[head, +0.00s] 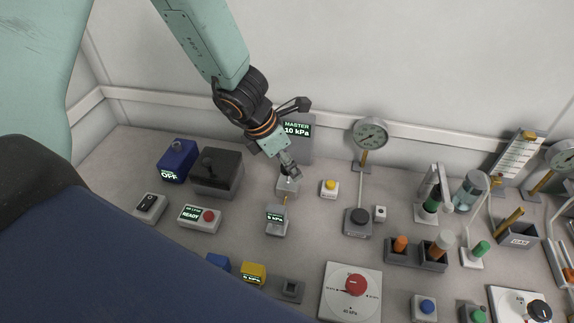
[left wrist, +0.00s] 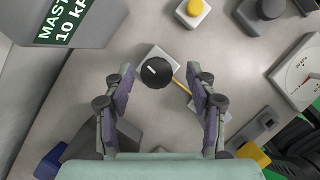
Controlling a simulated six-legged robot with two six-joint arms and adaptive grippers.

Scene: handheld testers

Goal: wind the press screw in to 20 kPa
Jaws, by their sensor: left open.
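The press screw is a black round knob with a short white mark (left wrist: 156,73) on a pale block (head: 287,187). In the head view the gripper mostly hides the knob. My left gripper (head: 289,172) comes down from above over this block. In the left wrist view its open fingers (left wrist: 161,85) stand on either side of the knob, with gaps, and hold nothing. The master display (head: 297,129) behind reads 10 kPa. A yellow tube (left wrist: 181,85) joins the block to a small grey tester (head: 277,219), whose lit kPa figure is too small to read surely. My right gripper is not in view.
A yellow-button box (head: 330,188) and a dial gauge (head: 370,134) stand right of the block. A dark grey box (head: 217,172) and a blue box marked OFF (head: 177,160) stand left. A red-knob 40 kPa panel (head: 351,291) lies in front.

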